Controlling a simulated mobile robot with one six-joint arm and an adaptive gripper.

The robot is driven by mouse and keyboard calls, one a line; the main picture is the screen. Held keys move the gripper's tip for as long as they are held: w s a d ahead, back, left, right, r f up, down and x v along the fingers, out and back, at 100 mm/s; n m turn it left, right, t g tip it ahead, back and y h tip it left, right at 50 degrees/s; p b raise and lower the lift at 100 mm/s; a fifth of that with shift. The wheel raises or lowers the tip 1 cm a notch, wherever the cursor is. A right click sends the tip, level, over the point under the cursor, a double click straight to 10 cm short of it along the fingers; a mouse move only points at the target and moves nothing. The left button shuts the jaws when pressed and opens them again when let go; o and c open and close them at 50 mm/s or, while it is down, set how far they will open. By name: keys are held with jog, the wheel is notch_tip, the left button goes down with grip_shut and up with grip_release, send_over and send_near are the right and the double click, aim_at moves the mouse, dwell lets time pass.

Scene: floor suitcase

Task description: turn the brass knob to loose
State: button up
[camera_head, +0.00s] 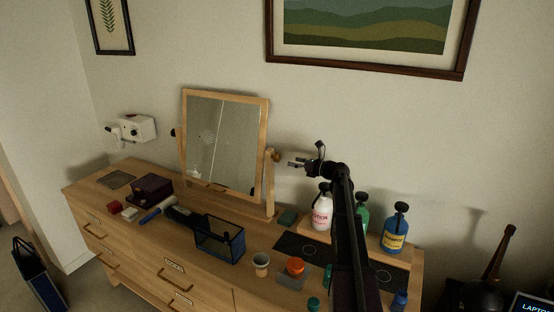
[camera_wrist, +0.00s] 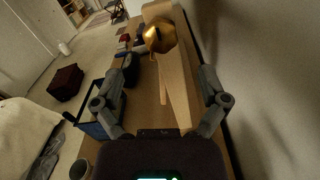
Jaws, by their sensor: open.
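The brass knob (camera_head: 276,156) is on the right upright of the wood-framed tilting mirror (camera_head: 265,135). In the wrist view the knob (camera_wrist: 160,37) is large and gold, at the top of the pale wooden upright (camera_wrist: 174,85). My gripper (camera_head: 292,161) is just right of the knob in the head view, pointing at it. In the wrist view my gripper (camera_wrist: 166,72) has its fingers spread wide, with the knob beyond and between them. The gripper is empty and appears apart from the knob. No looseness marking is readable.
A white lotion bottle (camera_head: 322,212), a green bottle (camera_head: 362,215) and a blue bottle (camera_head: 396,230) stand on the dresser (camera_head: 250,283) below my arm. A dark wire basket (camera_head: 220,243) is in front of the mirror. The wall is close behind.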

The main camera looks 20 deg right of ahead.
aim_at(279, 158)
jog(key=x, duration=0.7)
jog(key=shift+w+a, duration=0.2)
jog(key=shift+w, duration=0.05)
